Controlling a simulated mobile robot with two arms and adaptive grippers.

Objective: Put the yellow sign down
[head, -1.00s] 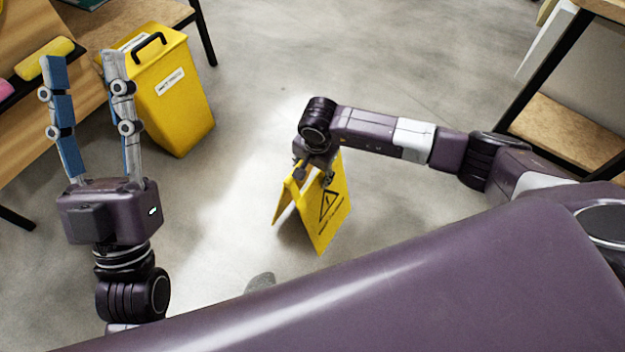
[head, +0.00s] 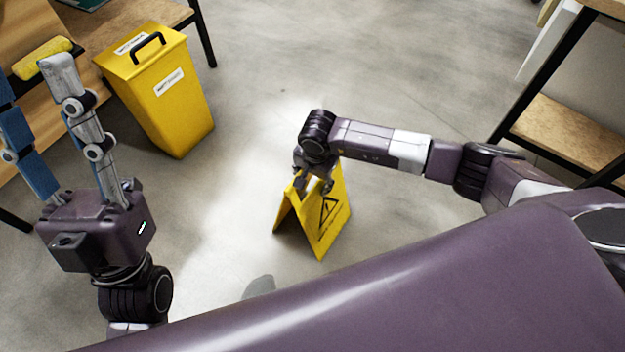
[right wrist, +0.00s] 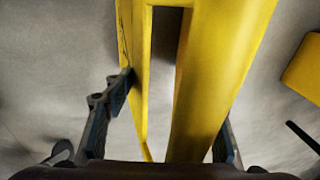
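The yellow sign (head: 335,222) is a folding A-frame with a black warning triangle on its front panel. It is upright with its two panels spread, below my right gripper. I cannot tell whether its feet touch the floor. My right gripper (head: 313,186) is at the sign's top, with its fingers on both sides of it. In the right wrist view the sign (right wrist: 215,75) fills the space between the fingers, and the left finger touches it. Part of the other finger is hidden. My left gripper (head: 28,75) is open and empty at the far left, fingers pointing up.
A yellow bin (head: 165,100) with a black handle stands at the upper left beside a wooden bench holding a yellow roll (head: 42,58). A wooden shelf (head: 570,135) with black legs stands at the right. The grey floor (head: 330,60) around the sign is clear.

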